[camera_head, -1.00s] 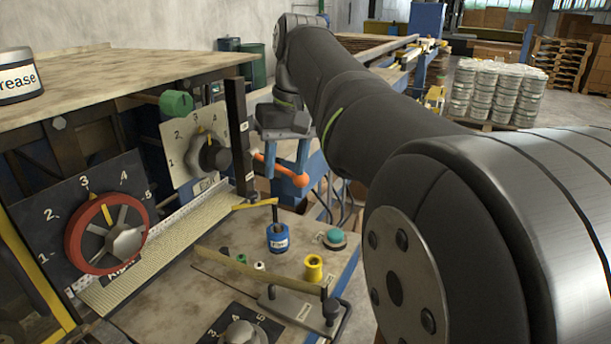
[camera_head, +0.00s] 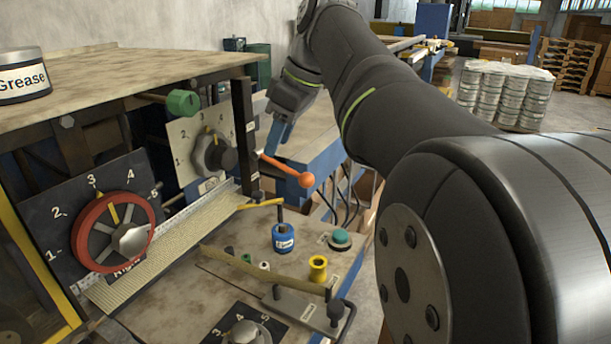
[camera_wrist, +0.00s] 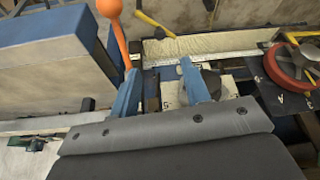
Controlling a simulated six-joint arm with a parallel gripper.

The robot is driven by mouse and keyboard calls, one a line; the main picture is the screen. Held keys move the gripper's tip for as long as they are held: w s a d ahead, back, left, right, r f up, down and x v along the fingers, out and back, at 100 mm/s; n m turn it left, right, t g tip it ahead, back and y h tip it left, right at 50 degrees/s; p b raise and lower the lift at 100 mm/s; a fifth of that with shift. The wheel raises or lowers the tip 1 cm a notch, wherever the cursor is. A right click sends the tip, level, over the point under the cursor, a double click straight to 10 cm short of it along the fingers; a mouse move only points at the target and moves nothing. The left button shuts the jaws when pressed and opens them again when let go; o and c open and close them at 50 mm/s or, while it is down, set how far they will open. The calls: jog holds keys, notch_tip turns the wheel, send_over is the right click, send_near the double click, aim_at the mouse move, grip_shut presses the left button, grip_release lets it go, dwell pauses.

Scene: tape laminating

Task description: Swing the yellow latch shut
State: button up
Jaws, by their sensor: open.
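The yellow latch (camera_head: 262,204) is a thin bar at the right end of the perforated strip, below the dark post. It also shows in the wrist view (camera_wrist: 155,25), at the top. My gripper (camera_head: 278,140) is above and behind it, beside the orange-tipped lever (camera_head: 288,170). In the wrist view the blue fingers of my gripper (camera_wrist: 160,82) are spread apart with nothing held between them. The lever (camera_wrist: 117,35) passes close to the left finger there; I cannot tell if they touch. The fingertips are partly hidden in the head view.
A red dial (camera_head: 112,232), a grey dial knob (camera_head: 214,155) and a green knob (camera_head: 183,103) stand left. A blue weight-like piece (camera_head: 283,238), a yellow spool (camera_head: 318,268) and a teal button (camera_head: 341,238) sit on the lower deck. A dark post (camera_head: 245,135) rises near my gripper.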

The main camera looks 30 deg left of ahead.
aim_at(258, 193)
jog(key=x, duration=1.2)
jog(key=shift+f, duration=0.1)
grip_shut()
